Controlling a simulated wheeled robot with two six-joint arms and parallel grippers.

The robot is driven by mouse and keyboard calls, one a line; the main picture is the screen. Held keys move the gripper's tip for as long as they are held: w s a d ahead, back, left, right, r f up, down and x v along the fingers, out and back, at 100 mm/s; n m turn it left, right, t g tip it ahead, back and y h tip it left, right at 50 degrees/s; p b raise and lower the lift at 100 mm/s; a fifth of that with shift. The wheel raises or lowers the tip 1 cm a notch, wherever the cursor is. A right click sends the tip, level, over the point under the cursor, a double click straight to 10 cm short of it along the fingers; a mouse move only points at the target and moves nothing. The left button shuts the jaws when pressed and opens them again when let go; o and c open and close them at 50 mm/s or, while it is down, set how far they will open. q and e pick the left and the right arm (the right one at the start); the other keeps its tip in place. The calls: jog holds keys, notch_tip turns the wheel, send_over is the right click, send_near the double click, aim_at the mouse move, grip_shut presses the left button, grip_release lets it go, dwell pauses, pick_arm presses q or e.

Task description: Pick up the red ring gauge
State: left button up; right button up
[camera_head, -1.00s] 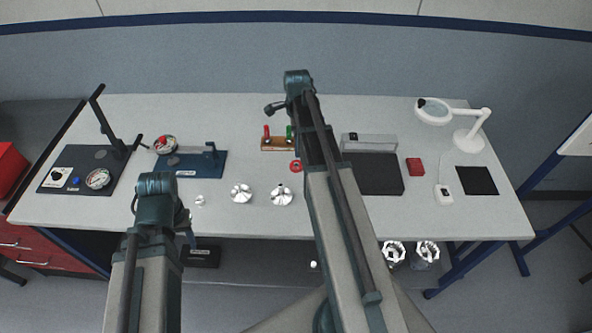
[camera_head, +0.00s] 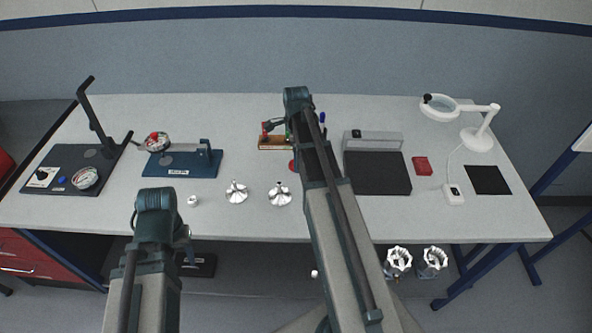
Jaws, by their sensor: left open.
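The red ring gauge (camera_head: 292,165) lies on the table near the middle. My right arm covers most of it, and only a red edge shows at the arm's left side. My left gripper (camera_head: 187,240) is open, low in the picture at the table's front edge, left of and well short of the ring. Its fingers are small and partly hidden behind its own arm. My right arm reaches over the table, its far end beside the wooden stand (camera_head: 272,143). The state of my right gripper (camera_head: 271,126) cannot be made out.
Two silver flanged parts (camera_head: 237,194) and a small white part (camera_head: 193,201) stand near the front edge. A blue fixture (camera_head: 182,163) is behind them at left. A dark plate (camera_head: 377,174), red block (camera_head: 422,166) and magnifier lamp (camera_head: 480,138) are at right.

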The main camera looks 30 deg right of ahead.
notch_tip(320, 180, down, 2)
jog(key=shift+f+b, duration=0.25)
jog(key=shift+b, duration=0.5)
pick_arm(q)
notch_tip(320, 180, down, 2)
jog(key=shift+f, duration=0.15)
pick_arm(e)
jog(key=shift+r, duration=0.1)
grip_shut()
